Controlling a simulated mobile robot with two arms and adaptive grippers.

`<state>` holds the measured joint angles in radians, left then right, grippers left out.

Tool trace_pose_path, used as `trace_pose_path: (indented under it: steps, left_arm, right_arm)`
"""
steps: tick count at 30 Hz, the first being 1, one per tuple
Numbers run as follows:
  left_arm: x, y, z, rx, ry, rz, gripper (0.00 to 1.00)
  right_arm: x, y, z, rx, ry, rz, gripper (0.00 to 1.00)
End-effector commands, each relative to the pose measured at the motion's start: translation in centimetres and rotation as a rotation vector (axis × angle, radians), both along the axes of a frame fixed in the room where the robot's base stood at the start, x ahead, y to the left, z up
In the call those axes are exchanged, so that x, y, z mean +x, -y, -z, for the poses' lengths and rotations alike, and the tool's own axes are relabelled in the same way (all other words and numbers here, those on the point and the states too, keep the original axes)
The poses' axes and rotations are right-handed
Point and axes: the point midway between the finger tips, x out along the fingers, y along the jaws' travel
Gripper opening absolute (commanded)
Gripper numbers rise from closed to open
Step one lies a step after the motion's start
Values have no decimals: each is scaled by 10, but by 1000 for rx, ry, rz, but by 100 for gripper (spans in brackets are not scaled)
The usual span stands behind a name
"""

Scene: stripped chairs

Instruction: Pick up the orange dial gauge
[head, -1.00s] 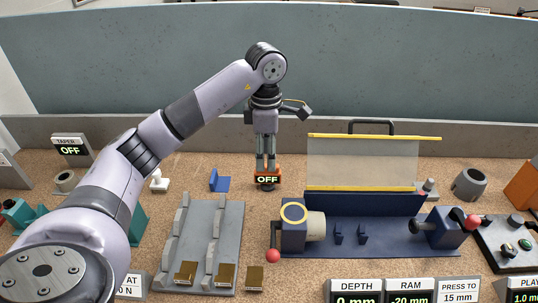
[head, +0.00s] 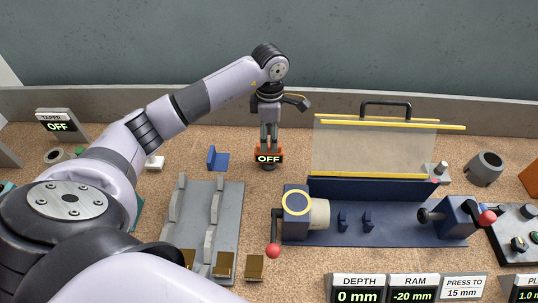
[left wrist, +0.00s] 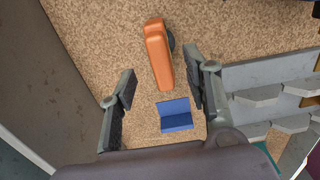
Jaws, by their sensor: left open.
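The orange dial gauge (head: 268,156) sits upright on the cork-like bench top, with its dark display reading OFF toward the head camera. My left gripper (head: 268,142) points down right at its top. In the left wrist view the gauge (left wrist: 158,56) is seen from above as a narrow orange body with a dark round part on its right side. The left gripper's fingers (left wrist: 160,76) are open, with the near end of the gauge in the gap between them in the picture. Contact is not visible. My right gripper is not in view.
A blue angle block (head: 217,159) stands just left of the gauge; it also shows in the left wrist view (left wrist: 175,115). A grey slotted rack (head: 230,215) lies in front. A blue press with a clear guard (head: 365,150) stands to the right. A grey wall (head: 340,117) runs behind.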

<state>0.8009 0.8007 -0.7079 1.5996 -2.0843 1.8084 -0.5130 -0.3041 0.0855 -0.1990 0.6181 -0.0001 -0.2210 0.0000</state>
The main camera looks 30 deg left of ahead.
Motion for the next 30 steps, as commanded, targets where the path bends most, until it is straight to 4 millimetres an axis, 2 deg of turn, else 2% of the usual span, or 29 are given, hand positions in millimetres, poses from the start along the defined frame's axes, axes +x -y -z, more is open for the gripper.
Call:
trace_pose_path:
  steps: [5,8,13,18,26,30]
  left_arm:
    - [0,0,16,-1,-1,-2,45]
    - [0,0,22,-1,-1,-1,45]
    - [-3,-1,46,-2,-5,-1,45]
    - [-2,-1,66,0,-1,-1,45]
    - [-1,-2,70,1,2,0,45]
    - [-1,-2,70,1,1,0,36]
  right_arm:
    - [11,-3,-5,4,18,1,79]
    - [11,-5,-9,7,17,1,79]
    - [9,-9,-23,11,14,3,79]
    - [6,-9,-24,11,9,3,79]
    - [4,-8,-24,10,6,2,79]
    - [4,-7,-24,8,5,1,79]
